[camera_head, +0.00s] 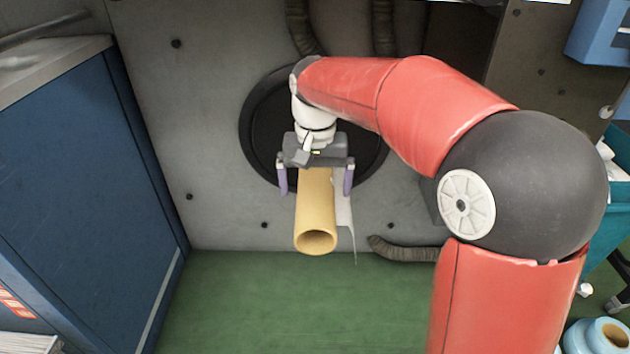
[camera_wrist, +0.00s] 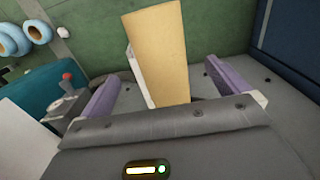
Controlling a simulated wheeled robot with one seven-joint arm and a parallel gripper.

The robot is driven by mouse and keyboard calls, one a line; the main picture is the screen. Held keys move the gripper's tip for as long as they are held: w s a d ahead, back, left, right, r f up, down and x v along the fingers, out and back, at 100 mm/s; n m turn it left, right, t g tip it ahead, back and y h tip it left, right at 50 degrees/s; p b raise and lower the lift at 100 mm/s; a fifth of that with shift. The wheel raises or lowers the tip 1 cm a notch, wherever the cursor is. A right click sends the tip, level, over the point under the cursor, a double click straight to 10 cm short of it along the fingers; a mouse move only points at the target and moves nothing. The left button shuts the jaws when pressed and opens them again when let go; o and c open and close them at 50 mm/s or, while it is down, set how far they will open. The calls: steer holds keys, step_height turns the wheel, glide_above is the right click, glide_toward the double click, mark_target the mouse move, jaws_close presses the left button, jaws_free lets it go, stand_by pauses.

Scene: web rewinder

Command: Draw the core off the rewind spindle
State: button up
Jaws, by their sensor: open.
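The core (camera_head: 315,215) is a yellow-tan hollow tube in the head view. It sticks out toward me from the black round plate (camera_head: 258,130) on the grey machine panel, with its open end facing me and slightly down. A strip of white web (camera_head: 343,205) hangs at its right side. My gripper (camera_head: 316,188) is open, with one purple finger on each side of the core and gaps between. In the wrist view the core (camera_wrist: 160,55) stands between the spread fingers (camera_wrist: 165,85). The spindle is hidden.
A blue cabinet (camera_head: 75,190) stands at the left. Dark hoses (camera_head: 405,252) run along the panel's base and top. A teal cart (camera_head: 610,210) and light-blue rolls (camera_head: 597,337) are at the right. The green floor (camera_head: 290,310) below the core is clear.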

mark_target(316, 204)
step_height(316, 204, down, 9)
steer(key=b, duration=0.5)
steer(key=shift+r, duration=0.15)
steer(key=c, duration=1.2)
steer(key=shift+r, duration=0.1)
steer(key=shift+c, duration=0.5)
steer(key=shift+r+p, duration=0.2)
steer(key=shift+p, duration=0.25)
